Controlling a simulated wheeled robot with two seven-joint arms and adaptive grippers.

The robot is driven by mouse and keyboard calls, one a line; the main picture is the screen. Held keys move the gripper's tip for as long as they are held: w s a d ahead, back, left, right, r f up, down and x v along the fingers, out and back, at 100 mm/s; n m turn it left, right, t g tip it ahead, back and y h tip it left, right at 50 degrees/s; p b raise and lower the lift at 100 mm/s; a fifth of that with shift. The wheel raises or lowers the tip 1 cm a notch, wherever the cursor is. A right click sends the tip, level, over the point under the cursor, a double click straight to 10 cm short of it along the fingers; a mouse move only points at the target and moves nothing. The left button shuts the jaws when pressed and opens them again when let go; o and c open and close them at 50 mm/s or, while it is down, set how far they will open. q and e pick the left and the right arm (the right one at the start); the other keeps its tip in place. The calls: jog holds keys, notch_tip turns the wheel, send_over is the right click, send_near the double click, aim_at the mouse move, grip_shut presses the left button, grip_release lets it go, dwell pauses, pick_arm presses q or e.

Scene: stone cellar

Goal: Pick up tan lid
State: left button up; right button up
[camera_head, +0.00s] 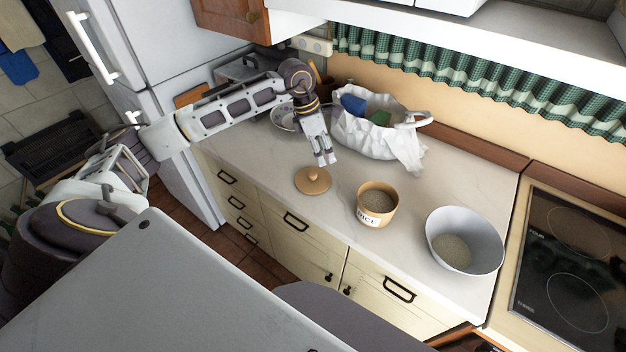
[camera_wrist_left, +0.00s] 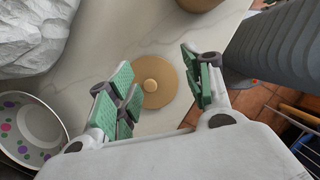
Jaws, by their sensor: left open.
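The tan lid (camera_head: 313,180) is round with a knob on top and lies on the pale counter, left of a tan canister (camera_head: 377,203) marked RICE. My left gripper (camera_head: 325,161) is above the counter, just behind the lid in the head view. In the left wrist view the lid (camera_wrist_left: 158,82) shows beyond and between the open green-padded fingers of my left gripper (camera_wrist_left: 163,97). Nothing is between the fingers, and the lid appears apart from them. The canister is uncovered, with grainy contents showing. My right gripper is not in view.
A white bag (camera_head: 405,139) with blue and green items stands behind the lid. A dotted bowl (camera_wrist_left: 27,125) is near my left arm. A white bowl (camera_head: 465,226) sits right of the canister, before the stove (camera_head: 565,262). The lid lies near the counter's front edge.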

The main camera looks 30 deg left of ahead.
pick_arm(q)
jog(key=a, duration=0.2)
jog(key=a+y, duration=0.1)
jog(key=a+r+y, duration=0.1)
jog(key=a, duration=0.1)
jog(key=shift+s+a+g, duration=0.2)
jog(key=shift+a+g, duration=0.1)
jog(key=shift+a, duration=0.05)
jog(key=shift+f, duration=0.1)
jog(key=p, duration=0.2)
send_over(313, 174)
jog(key=shift+s+a+f, duration=0.1)
jog(key=shift+a+f, duration=0.05)
jog(key=shift+f, duration=1.95)
jog(key=shift+s+a+f, duration=0.1)
jog(key=shift+a+f, duration=0.05)
jog(key=shift+f, duration=1.95)
jog(key=shift+f, duration=0.15)
jog(key=shift+d+f+p, duration=0.1)
jog(key=shift+f+p, duration=0.45)
jog(key=shift+f, duration=0.75)
jog(key=shift+w+d+f, duration=0.1)
jog(key=shift+w+f, duration=0.1)
jog(key=shift+f, duration=0.95)
